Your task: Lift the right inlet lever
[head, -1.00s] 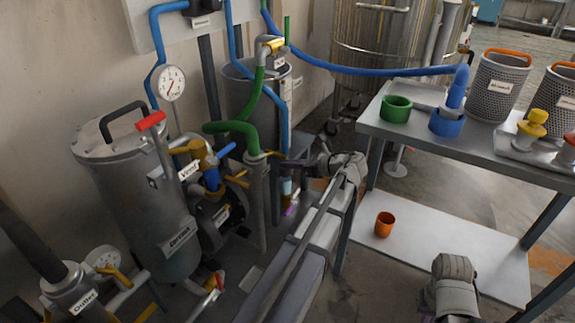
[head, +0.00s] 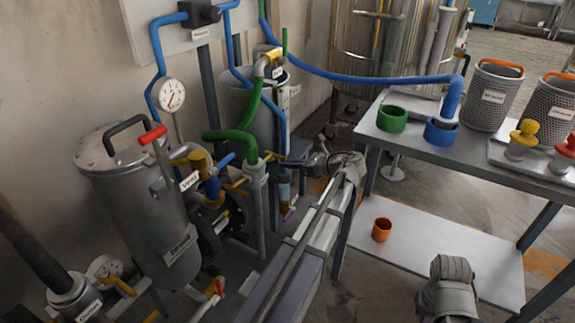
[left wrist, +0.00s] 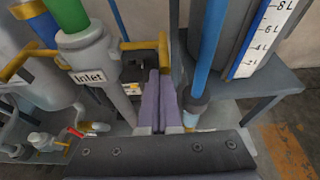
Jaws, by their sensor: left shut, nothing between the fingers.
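The inlet (head: 254,180) is a grey upright pipe with a green hose on top. In the left wrist view its label (left wrist: 88,76) reads "Inlet". The right inlet lever (left wrist: 145,45) is yellow, reaches right from the pipe top and has an upright end; it also shows in the head view (head: 273,155). The left inlet lever (left wrist: 25,62) is yellow too. My left gripper (left wrist: 160,75) is shut and empty, its purple fingers just below the right lever's end; I cannot tell whether they touch. It is small in the head view (head: 284,164). My right gripper is out of view.
A blue pipe (left wrist: 208,45) and a level scale (left wrist: 262,35) stand close right of the fingers. In the head view, a filter vessel (head: 150,215) and the vent lever's red grip (head: 153,134) are at left. A two-tier table (head: 480,140) stands right of my left arm.

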